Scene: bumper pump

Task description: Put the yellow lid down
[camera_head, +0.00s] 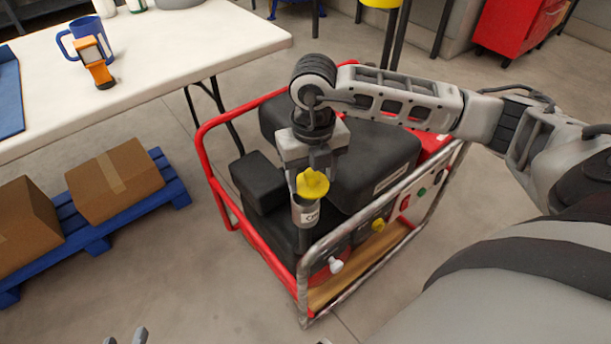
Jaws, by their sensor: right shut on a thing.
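The yellow lid (312,183) is between the fingers of my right gripper (313,172), which is shut on it and points down. The lid is directly over the mouth of a grey labelled filler tube (305,213) on the red-framed pump machine (362,165). I cannot tell whether the lid touches the tube's rim. The tips of my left gripper (125,338) show at the bottom edge, spread apart with nothing visible between them; the rest of it is out of view.
A white table (190,42) at upper left holds a blue mug (86,38) and an orange handheld device (95,62). Cardboard boxes (113,180) sit on a blue pallet (172,180). A smaller yellow knob (379,225) is on the machine. The floor at front left is clear.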

